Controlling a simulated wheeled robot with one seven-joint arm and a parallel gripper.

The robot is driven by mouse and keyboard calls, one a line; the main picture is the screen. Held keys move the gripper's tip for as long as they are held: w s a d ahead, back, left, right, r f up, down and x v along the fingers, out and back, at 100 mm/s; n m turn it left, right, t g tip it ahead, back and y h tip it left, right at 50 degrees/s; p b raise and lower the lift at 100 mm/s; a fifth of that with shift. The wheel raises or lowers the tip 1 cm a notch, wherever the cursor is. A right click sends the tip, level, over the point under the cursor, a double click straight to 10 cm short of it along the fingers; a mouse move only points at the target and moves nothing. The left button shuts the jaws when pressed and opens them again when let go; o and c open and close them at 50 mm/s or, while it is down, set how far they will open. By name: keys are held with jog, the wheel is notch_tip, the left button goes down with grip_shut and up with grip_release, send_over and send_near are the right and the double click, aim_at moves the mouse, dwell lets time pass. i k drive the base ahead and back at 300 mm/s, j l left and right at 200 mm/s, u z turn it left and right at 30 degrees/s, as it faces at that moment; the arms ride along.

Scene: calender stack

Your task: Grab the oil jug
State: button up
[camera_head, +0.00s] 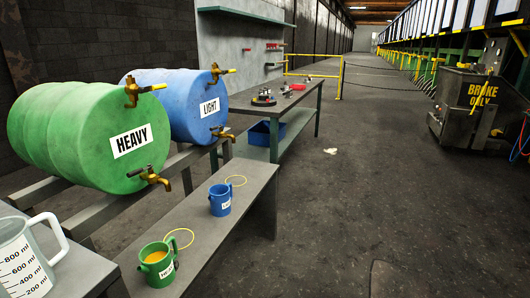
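A clear measuring jug (25,262) with black millilitre marks stands at the lower left, cut off by the picture edge. A green jug (157,264) with a "HEAVY" style label stands upright on the low grey bench and holds yellow-orange oil. A blue jug (220,199) with a white label stands upright farther along the same bench. Which of these the task means by the oil jug I cannot tell from the picture alone. My gripper is not in view.
A green "HEAVY" barrel (85,137) and a blue "LIGHT" barrel (178,103) with brass taps lie above the bench (247,208). A workbench (297,104) with tools stands behind. A "BROKE ONLY" bin (470,108) stands at right. The floor (350,200) is largely open.

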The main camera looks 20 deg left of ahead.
aim_at(25, 272)
jog(key=i+u, duration=0.1)
jog(key=i, duration=0.8)
jog(key=i+l, duration=0.15)
jog(key=i, duration=0.75)
jog(key=i+u, duration=0.3)
jog(key=u, duration=0.15)
jog(key=i+l+u, duration=0.15)
jog(key=i+u, duration=0.25)
jog(key=i+l+u, duration=0.2)
jog(key=u, duration=0.25)
jog(key=i+l+u, duration=0.2)
jog(key=l+u, duration=0.25)
jog(key=i+l+u, duration=0.1)
jog(key=u, duration=0.35)
jog(key=i+l+u, duration=0.2)
jog(key=u, duration=0.25)
jog(key=i+l+u, duration=0.15)
jog(key=u, duration=0.3)
jog(key=l+u, duration=0.3)
jog(key=u, duration=0.2)
jog(key=i, duration=0.05)
